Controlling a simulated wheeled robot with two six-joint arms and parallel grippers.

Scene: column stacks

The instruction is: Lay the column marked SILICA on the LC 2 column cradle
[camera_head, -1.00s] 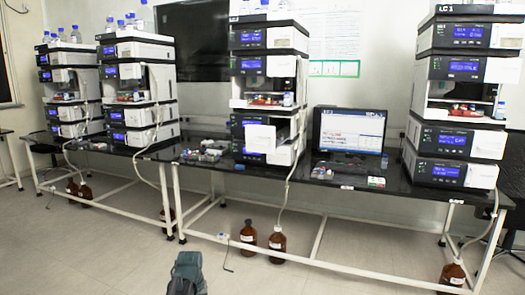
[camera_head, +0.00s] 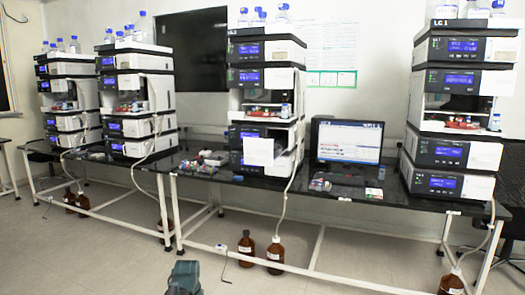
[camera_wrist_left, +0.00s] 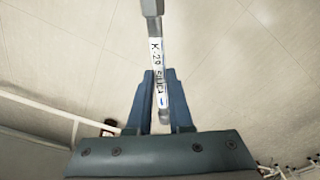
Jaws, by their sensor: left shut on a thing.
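My left gripper (camera_wrist_left: 159,76) is shut on the column marked SILICA (camera_wrist_left: 157,48). The column is a thin rod with grey metal ends and a white label reading "K-20 SILICA". It reaches from between the fingers to beyond the top of the wrist view, with bare floor behind it. In the head view only a teal part of my own arm (camera_head: 185,278) shows at the bottom edge, and the column is not visible there. The middle instrument stack (camera_head: 265,100) has a top label too small to read, and I cannot make out a cradle. My right gripper is not in view.
The right stack, labelled LC 1 (camera_head: 458,105), stands beyond a computer monitor (camera_head: 346,141). Two more stacks stand at left. Small items lie on the black bench (camera_head: 212,176). Brown bottles (camera_head: 276,256) stand on the floor below. The floor in front is clear.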

